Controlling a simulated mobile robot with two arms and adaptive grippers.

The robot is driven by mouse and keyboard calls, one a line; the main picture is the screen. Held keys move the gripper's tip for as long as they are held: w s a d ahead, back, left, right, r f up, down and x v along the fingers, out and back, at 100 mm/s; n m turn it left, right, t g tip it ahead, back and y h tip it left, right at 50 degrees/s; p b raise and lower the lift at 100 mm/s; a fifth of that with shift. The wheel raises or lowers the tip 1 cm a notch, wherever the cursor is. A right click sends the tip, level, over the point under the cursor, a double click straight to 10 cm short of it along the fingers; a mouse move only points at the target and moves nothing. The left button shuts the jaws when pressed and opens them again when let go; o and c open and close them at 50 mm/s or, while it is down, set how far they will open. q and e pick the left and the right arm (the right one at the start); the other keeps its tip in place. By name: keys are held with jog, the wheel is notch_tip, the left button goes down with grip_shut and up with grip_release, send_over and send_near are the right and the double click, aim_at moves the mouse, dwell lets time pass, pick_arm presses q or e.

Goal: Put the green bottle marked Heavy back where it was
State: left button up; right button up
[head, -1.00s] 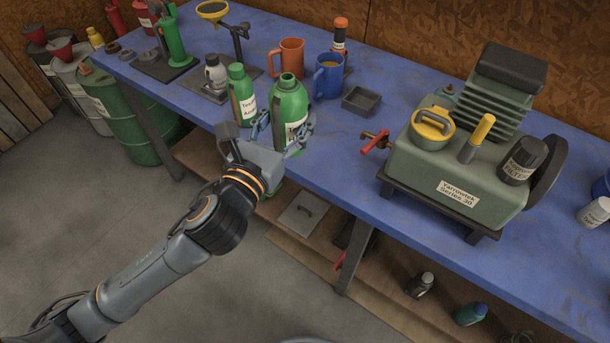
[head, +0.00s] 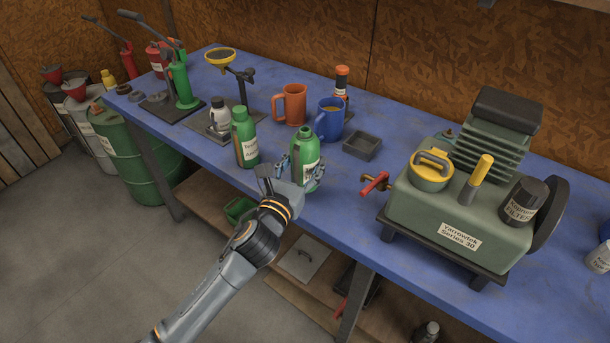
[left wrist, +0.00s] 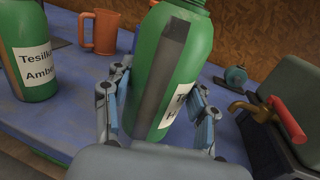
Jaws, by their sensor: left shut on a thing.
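My left gripper (head: 299,177) is shut on a green bottle (head: 304,152) with an open-looking neck and a white label. In the left wrist view the same bottle (left wrist: 178,62) stands between the fingers, slightly tilted in the picture. Its label is mostly turned away, with only "T" and "H" showing. It is near the front edge of the blue bench; its base is hidden, so contact with the bench cannot be told. A second green bottle (head: 245,140), capped and labelled "Tesilk... Amber", stands to its left, apart from it. It also shows in the left wrist view (left wrist: 28,45). My right gripper is out of view.
Behind are an orange mug (head: 291,105), a blue mug (head: 329,118) and a small grey tray (head: 362,145). A green compressor (head: 460,200) with a red-handled tap (head: 374,184) stands to the right.

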aim_at(305, 174)
pick_arm(q)
jog(key=shift+w+f, duration=0.2)
jog(key=shift+f, duration=0.1)
jog(key=shift+w+d+f+b, duration=0.15)
jog(key=shift+f+b, duration=0.15)
jog(key=shift+f, duration=1.3)
jog(key=shift+f, duration=0.25)
jog(key=o, duration=1.4)
jog(key=shift+r, duration=0.1)
